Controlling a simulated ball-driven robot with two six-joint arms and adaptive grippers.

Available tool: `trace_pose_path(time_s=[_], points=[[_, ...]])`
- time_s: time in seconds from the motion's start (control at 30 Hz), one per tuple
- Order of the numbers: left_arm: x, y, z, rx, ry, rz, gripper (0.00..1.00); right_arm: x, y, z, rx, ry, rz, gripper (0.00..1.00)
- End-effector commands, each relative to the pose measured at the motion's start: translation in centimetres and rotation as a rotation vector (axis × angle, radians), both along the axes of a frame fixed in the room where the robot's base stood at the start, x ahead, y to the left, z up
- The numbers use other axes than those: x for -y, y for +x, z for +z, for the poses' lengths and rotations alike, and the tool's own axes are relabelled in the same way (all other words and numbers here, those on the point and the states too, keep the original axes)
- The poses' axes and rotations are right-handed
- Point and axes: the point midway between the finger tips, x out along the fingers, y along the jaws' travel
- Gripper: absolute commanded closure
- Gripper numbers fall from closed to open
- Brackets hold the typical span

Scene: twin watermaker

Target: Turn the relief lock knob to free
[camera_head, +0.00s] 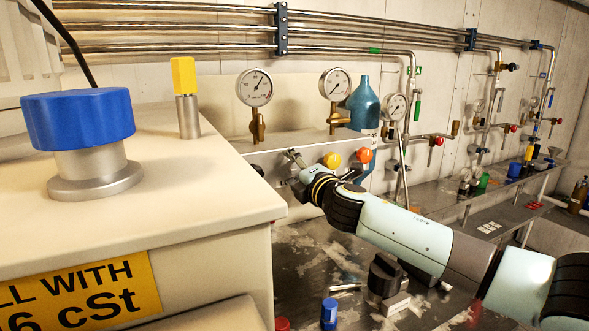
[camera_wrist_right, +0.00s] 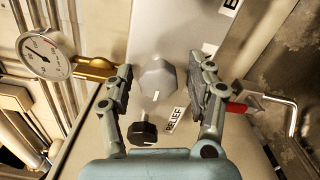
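In the right wrist view, a grey faceted knob (camera_wrist_right: 158,77) with a white pointer line sits on the panel beside a label (camera_wrist_right: 175,119) reading RELIEF. A smaller black knob (camera_wrist_right: 142,133) with a white mark lies closer to the gripper's palm. I cannot tell for certain which of the two is the relief lock knob. My right gripper (camera_wrist_right: 159,90) is open, its fingers on either side of the grey knob with visible gaps. In the head view my right gripper (camera_head: 294,158) is at the panel under the gauges, and the knobs cannot be made out. My left gripper is not in view.
A pressure gauge (camera_wrist_right: 45,51) with brass fitting is left of the fingers in the wrist view; a red-tipped bent lever (camera_wrist_right: 270,108) is right. In the head view, yellow (camera_head: 332,160) and orange (camera_head: 364,155) knobs are near the wrist. A cream cabinet (camera_head: 215,190) fills the left.

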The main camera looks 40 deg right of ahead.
Motion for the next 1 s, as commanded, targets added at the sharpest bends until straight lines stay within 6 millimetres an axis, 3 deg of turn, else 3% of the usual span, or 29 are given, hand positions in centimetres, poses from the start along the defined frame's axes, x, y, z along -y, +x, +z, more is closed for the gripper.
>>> trace_pose_path(time_s=[0.27,0.7,1.0], points=[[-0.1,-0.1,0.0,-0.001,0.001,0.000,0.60,-0.2,-0.7,0.0,0.000,-0.001,0.000,0.43],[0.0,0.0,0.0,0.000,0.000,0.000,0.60,-2.9,-9.1,0.0,-0.002,-0.001,0.003,0.43],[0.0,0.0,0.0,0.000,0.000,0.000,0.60,-3.6,-11.4,0.0,0.000,0.000,0.000,0.43]])
